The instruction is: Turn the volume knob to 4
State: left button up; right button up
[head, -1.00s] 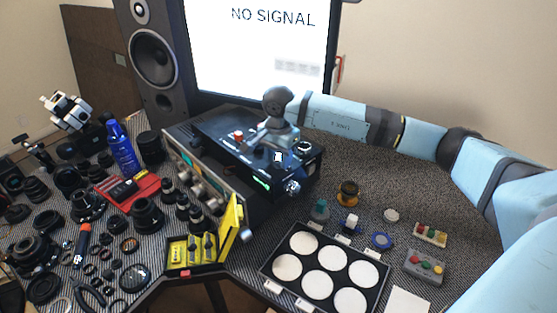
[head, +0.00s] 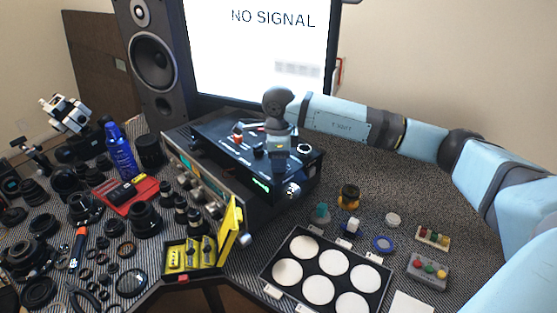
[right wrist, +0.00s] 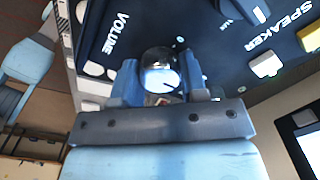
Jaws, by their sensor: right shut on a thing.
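The black amplifier (head: 225,146) with a top panel of controls sits on a silver-fronted unit in the middle of the desk. My right gripper (head: 278,160) points down onto its top panel. In the right wrist view the gripper (right wrist: 162,88) is shut on a shiny round knob, the volume knob (right wrist: 160,62), with a blue finger on each side. The word VOLUME is printed to the left of it and SPEAKER to the right. A dark pointer line shows on the knob; I cannot read which number it faces. The knob is hidden in the head view. My left gripper is not in view.
Other controls stand close by on the panel, among them a red-tipped one (head: 238,136) and a ringed dial (head: 304,148). A monitor (head: 262,50) and speaker (head: 155,60) stand behind. Lens parts crowd the left; a white-disc tray (head: 268,271) lies in front.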

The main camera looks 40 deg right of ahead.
jog(key=m, duration=0.4)
jog(key=shift+m, duration=0.9)
jog(key=o, duration=0.9)
notch_tip(320, 180, up, 14)
jog(key=shift+f, duration=0.1)
